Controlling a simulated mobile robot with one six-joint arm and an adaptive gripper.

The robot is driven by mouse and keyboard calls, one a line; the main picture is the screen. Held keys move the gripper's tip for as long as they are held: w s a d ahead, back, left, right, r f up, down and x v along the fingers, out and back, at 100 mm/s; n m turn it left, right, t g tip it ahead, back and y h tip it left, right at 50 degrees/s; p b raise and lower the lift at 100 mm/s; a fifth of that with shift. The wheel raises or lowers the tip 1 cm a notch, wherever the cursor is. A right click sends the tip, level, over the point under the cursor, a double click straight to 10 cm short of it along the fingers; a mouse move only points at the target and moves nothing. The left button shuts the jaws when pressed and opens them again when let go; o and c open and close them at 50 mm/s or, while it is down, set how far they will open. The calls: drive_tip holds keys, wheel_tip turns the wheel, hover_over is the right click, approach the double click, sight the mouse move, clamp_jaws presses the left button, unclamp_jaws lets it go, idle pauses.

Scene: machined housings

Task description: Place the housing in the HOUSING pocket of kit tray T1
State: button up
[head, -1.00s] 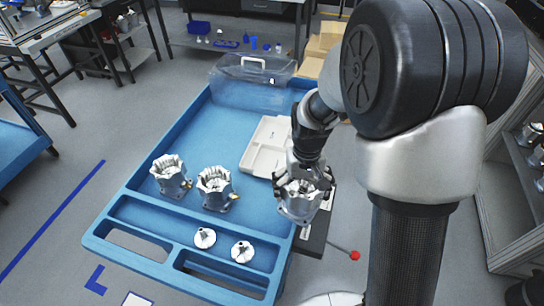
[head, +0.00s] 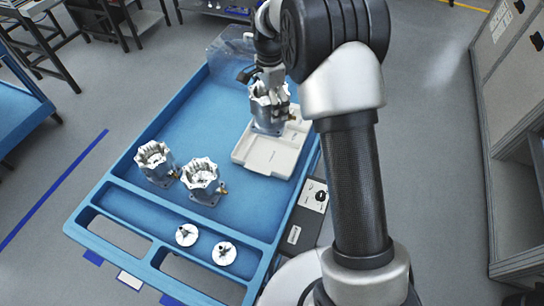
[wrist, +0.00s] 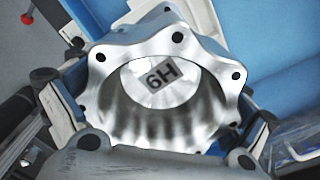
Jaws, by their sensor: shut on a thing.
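My gripper (head: 270,88) is shut on a silver machined housing (head: 267,117), holding it upright by its upper part. In the wrist view the held housing (wrist: 178,52) shows its scalloped rim and open bore between my fingers (wrist: 160,125). A label with an H and a 6 or 9 shows inside the bore. The white kit tray (head: 262,160) lies on the blue cart, its near shallow pockets bare. The held housing is over the tray's far part and hides it. I cannot tell whether the housing touches the tray. No tray lettering is readable.
Two more housings (head: 155,162) (head: 202,180) stand on the blue cart (head: 195,120) left of the tray. Two small round metal parts (head: 187,235) (head: 224,253) lie in its front trough. A clear bin (head: 232,52) stands behind the tray. A dark control box (head: 305,215) is at the cart's right side.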

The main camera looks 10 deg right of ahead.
drive_tip(key=shift+w+r+m, duration=0.1)
drive_tip(key=shift+w+m, duration=0.5)
drive_tip(key=shift+m, duration=0.1)
wheel_tip(320, 180, down, 20)
drive_tip(key=b, duration=0.5)
drive_tip(key=shift+r, duration=0.2)
drive_tip(key=shift+f, duration=0.2)
drive_tip(key=o, duration=1.4)
drive_tip(key=shift+o, duration=0.4)
